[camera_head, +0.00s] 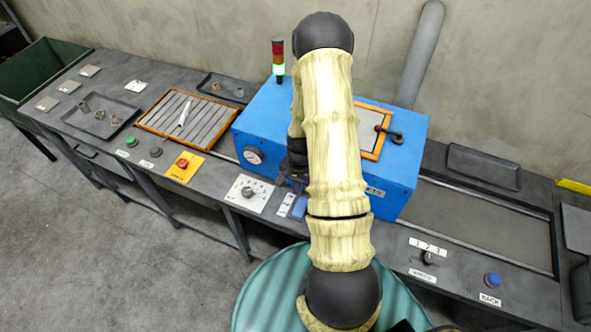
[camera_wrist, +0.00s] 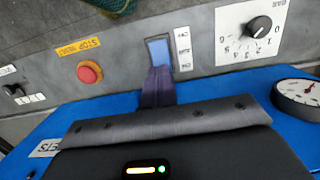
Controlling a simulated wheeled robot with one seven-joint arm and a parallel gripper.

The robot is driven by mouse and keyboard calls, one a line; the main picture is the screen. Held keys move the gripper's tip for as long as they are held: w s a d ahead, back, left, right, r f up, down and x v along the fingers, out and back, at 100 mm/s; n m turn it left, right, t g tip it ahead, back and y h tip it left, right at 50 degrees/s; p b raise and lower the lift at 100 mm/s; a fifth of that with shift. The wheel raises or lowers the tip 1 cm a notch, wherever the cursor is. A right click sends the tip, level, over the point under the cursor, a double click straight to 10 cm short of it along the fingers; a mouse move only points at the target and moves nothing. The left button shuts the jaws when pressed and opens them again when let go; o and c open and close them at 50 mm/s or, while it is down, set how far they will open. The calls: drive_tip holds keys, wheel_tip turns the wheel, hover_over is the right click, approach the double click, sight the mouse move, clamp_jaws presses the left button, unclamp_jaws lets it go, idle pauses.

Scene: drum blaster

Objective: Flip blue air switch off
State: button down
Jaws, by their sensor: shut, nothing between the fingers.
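The blue air switch (camera_wrist: 158,51) is set in the grey panel, beside a small white label plate (camera_wrist: 184,50) whose text appears upside down in the wrist view. My gripper (camera_wrist: 158,76) is shut and empty. Its fingertips are right at the switch's near end and overlap it in the picture; I cannot tell whether they touch. In the head view the switch (camera_head: 300,207) shows as a small blue patch just below my gripper (camera_head: 297,184), which my arm partly hides. The switch's tilt is not clear.
A numbered dial knob (camera_wrist: 259,27) and a red stop button (camera_wrist: 89,71) flank the switch. The blue machine (camera_head: 262,125) with a gauge (camera_head: 253,155) stands just behind the panel. A teal drum (camera_head: 265,296) stands in front of the bench, partly behind my arm.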

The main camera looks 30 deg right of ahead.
wheel_tip(320, 180, up, 13)
drive_tip(key=s+a+b, duration=0.1)
drive_tip(key=b, duration=0.1)
drive_tip(key=shift+s+a+b, duration=0.15)
drive_tip(key=shift+a+b, duration=0.1)
drive_tip(key=shift+b, duration=0.1)
idle(0.5)
drive_tip(key=s+a+r+n+t, duration=0.1)
drive_tip(key=s+a+r+n, duration=0.1)
drive_tip(key=a+r+n, duration=0.2)
drive_tip(key=s+a+r+n+t+h+b, duration=0.1)
drive_tip(key=s+a+r+n+t, duration=0.1)
drive_tip(key=a+n, duration=0.4)
wheel_tip(320, 180, up, 2)
drive_tip(key=shift+s+a+r+n, duration=0.1)
drive_tip(key=shift+s+a+n, duration=0.2)
drive_tip(key=shift+s+a, duration=0.45)
